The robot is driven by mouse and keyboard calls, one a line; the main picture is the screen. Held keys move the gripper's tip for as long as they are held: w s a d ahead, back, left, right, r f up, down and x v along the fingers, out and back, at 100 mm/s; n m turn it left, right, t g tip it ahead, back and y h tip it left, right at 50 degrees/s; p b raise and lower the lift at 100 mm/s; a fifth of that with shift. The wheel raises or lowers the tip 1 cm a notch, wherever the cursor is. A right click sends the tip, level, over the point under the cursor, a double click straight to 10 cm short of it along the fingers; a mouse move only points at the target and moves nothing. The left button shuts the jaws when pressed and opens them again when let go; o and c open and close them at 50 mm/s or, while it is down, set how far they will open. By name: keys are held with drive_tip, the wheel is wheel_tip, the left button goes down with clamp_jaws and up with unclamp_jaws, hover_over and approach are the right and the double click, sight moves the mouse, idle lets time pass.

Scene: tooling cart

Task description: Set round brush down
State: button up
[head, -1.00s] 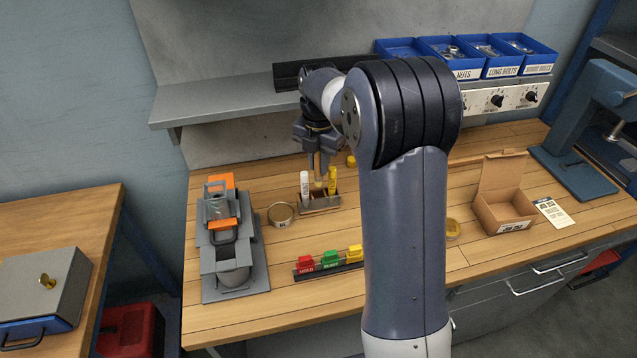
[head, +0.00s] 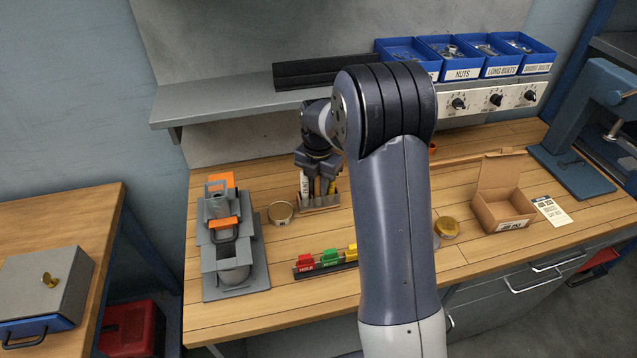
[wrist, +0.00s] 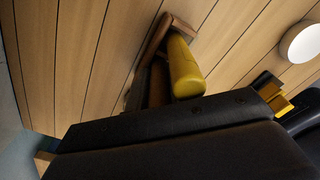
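A small open-topped holder (head: 320,208) stands on the wooden bench, with a white tube (head: 304,186) and a yellow tube (head: 332,186) upright in it. My gripper (head: 318,172) is directly above the holder, pointing down. It appears shut on the round brush (head: 318,188), whose tan handle shows between the two tubes. The brush's lower end is hidden by the holder. In the wrist view the yellow tube (wrist: 184,68) and the holder's rim (wrist: 155,38) are close beyond my dark gripper (wrist: 190,125). The fingertips' contact is not clear there.
A round tin (head: 281,212) stands just left of the holder, and a grey-orange fixture (head: 228,240) is farther left. Red, green and yellow labelled blocks (head: 328,258) lie in front. An open cardboard box (head: 503,205) is at right. A shelf (head: 230,100) overhangs the back.

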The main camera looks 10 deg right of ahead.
drive_tip(key=o, duration=0.4)
drive_tip(key=shift+o, duration=0.2)
drive_tip(key=shift+r, duration=0.1)
wheel_tip(320, 180, up, 12)
drive_tip(key=shift+r+b, duration=0.1)
drive_tip(key=shift+b, duration=0.4)
